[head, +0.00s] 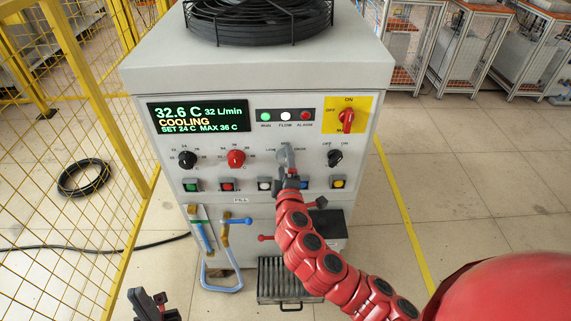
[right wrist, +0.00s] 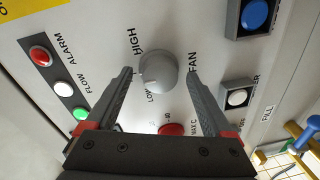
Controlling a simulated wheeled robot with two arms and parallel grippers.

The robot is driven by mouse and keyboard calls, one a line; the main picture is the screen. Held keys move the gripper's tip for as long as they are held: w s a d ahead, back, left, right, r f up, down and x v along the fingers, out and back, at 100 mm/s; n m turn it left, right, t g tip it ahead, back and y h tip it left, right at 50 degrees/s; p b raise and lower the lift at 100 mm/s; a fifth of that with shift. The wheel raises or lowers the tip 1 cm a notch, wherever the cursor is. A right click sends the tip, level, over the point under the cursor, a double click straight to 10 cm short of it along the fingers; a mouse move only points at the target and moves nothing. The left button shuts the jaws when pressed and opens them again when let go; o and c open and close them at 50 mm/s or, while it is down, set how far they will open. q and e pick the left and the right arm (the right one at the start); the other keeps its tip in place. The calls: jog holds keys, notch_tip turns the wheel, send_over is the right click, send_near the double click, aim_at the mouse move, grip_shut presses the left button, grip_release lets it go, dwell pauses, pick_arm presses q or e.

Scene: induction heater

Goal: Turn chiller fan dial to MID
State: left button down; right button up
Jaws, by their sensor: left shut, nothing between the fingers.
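The chiller fan dial (right wrist: 160,72) is a round grey knob on the chiller's front panel, with HIGH, LOW and FAN printed around it. A small light mark shows on its side near LOW, but I cannot tell its exact setting. In the head view the fan dial (head: 284,157) is partly covered by my right gripper (head: 287,170). In the right wrist view my right gripper (right wrist: 160,75) is open, one finger on each side of the dial, with visible gaps. My left gripper (head: 151,303) is shut and empty at the lower left, away from the panel.
A black dial (head: 187,159), a red dial (head: 236,158) and another black dial (head: 335,158) share the panel row. A red switch (head: 347,120) on a yellow plate is above right. Several square buttons run below. A yellow mesh fence (head: 60,190) stands left.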

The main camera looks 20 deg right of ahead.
jog(key=p+v, duration=0.5)
jog(key=v, duration=1.2)
jog(key=shift+s, duration=0.25)
